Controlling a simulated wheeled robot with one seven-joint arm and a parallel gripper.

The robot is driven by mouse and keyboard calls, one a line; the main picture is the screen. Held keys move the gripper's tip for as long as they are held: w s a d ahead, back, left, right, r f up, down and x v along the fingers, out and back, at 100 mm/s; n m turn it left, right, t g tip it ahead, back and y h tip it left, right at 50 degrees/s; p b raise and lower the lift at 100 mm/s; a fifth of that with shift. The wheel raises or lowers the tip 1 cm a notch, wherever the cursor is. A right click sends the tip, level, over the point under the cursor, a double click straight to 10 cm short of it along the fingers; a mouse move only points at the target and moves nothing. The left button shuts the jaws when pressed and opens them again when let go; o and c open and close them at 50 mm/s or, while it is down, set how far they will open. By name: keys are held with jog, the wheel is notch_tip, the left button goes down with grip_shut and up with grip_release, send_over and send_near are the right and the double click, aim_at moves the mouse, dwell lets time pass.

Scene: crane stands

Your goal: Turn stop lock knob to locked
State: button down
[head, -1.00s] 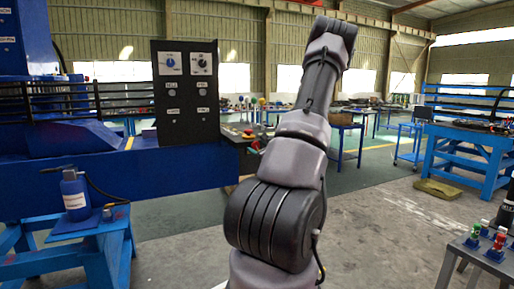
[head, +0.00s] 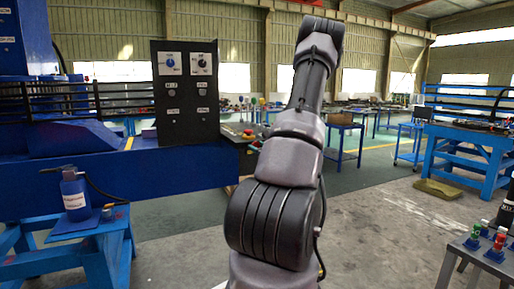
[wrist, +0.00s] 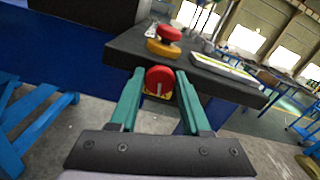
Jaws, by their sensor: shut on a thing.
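The stop lock knob (wrist: 158,77) is round and red with a pale pointer line and a yellow plate behind it. It sits on the front edge of a dark console (wrist: 120,50) in the wrist view. My gripper (wrist: 160,74) has its two teal fingers on either side of the knob and is shut on it. The pale line points roughly downward in the picture. Any label at the knob is not readable. In the head view my arm shows, but my gripper does not.
A red mushroom button on a yellow base (wrist: 164,40) stands on the console top just beyond the knob. A pale flat item (wrist: 225,68) lies to its right. A black panel with dials (head: 186,92) stands on the blue bench (head: 170,168). Open floor lies to the right.

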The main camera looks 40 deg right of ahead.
jog(key=m, duration=0.3)
jog(key=shift+c, duration=2)
grip_release()
jog(key=shift+s, duration=0.15)
jog(key=v, duration=1)
jog(key=shift+s, duration=0.3)
